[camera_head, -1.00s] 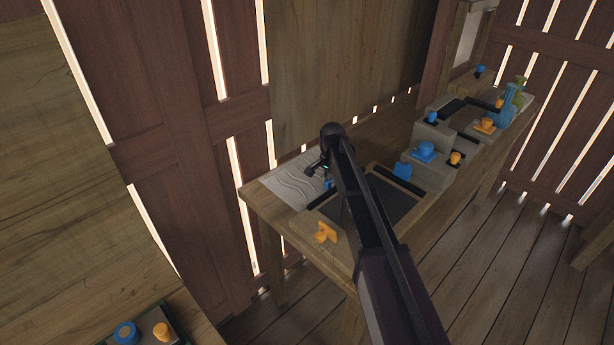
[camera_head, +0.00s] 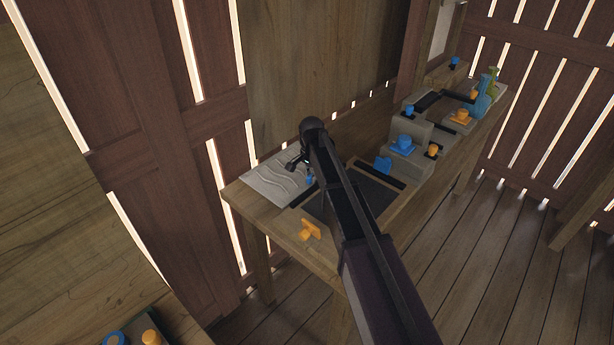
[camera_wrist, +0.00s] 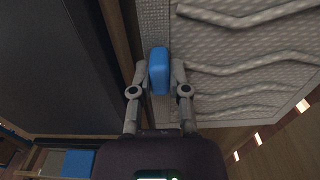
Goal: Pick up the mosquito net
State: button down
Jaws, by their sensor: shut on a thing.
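The mosquito net looks to be the pale mesh panel with wavy ridges (camera_head: 272,182), at the left end of the wooden table in the head view. It also fills the upper right of the wrist view (camera_wrist: 245,75). My gripper (camera_wrist: 159,75) is shut on a small blue block, with one finger pressed on each side of it. The blue block (camera_wrist: 159,66) lies over the net's left edge in the wrist view; I cannot tell whether it is fixed to the net. In the head view my gripper (camera_head: 303,166) is small and partly hidden by my arm.
A dark panel in a wooden frame (camera_head: 368,185) lies right beside the net. An orange handle (camera_head: 310,230) is at the front edge. Grey bins with blue and orange handles (camera_head: 403,146) stand farther along the table. A slatted wall rises behind.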

jog(key=shift+r+p, duration=4.1)
jog(key=shift+r, duration=0.3)
notch_tip(320, 180, up, 15)
jog(key=p, duration=1.5)
jog(key=shift+s, duration=0.2)
